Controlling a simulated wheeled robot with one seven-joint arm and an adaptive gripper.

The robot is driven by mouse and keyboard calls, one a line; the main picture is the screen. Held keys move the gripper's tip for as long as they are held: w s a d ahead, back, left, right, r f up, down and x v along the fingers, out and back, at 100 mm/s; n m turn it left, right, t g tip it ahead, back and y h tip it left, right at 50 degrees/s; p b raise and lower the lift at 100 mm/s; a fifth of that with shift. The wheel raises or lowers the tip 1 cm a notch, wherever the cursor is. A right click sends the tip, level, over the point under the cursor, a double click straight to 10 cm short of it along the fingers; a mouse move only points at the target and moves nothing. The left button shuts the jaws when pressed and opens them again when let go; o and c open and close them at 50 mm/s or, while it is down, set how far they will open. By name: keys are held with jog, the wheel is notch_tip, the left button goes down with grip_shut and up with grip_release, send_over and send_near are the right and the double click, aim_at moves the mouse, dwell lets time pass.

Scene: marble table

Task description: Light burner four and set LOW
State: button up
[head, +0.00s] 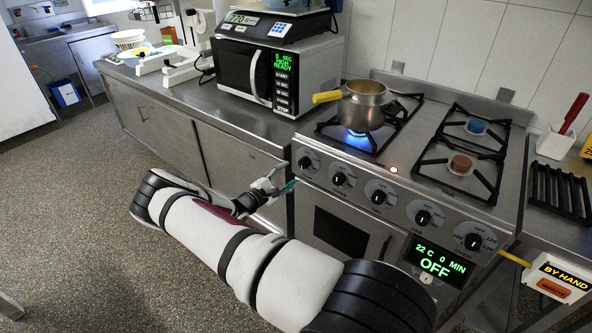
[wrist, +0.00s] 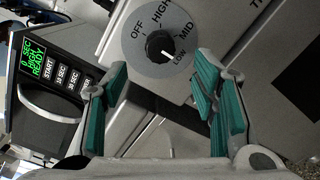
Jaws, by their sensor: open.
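The stove's front panel (head: 398,208) carries a row of several black knobs. The leftmost knob (head: 306,163) also shows in the wrist view (wrist: 160,46), on a grey dial marked OFF, HIGH, MID and LOW. Its white pointer is turned toward LOW. My gripper (head: 280,182) is open and empty in front of the panel's left end. In the wrist view its teal-padded fingers (wrist: 163,80) stand apart below the knob, not touching it. A blue flame (head: 358,132) burns under a pot (head: 365,106) on the left grate. Burner numbers are not readable.
A microwave (head: 275,75) stands on the counter left of the stove. An oven display (head: 438,262) reads OFF. The right grate (head: 462,153) has no pot.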

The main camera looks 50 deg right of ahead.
jog(key=shift+s+a, duration=0.1)
jog(key=shift+a, duration=2.55)
jog(key=s+a+r+m+g+y, duration=0.1)
jog(key=s+a+r+m+y, duration=0.3)
jog(key=r, duration=0.4)
jog(key=s+a+r+m+g+y, duration=0.1)
jog(key=s+a+r+y, duration=0.25)
jog(key=a+r, duration=0.4)
jog(key=s+a+r+m+g+y, duration=0.1)
jog(key=s+a+r+m+y, duration=0.25)
jog(key=r, duration=0.65)
jog(key=s+a+r+n+t+y, duration=0.1)
jog(key=s+a+r+t+y, duration=0.2)
jog(key=s+a+r, duration=0.3)
jog(key=s+a+r+n+t+y, duration=0.1)
jog(key=s+a+r+t+y, duration=0.3)
jog(key=s+a+r, duration=0.3)
jog(key=shift+s+a+r, duration=0.15)
jog(key=shift+s+a, duration=2.15)
jog(key=shift+a, duration=0.3)
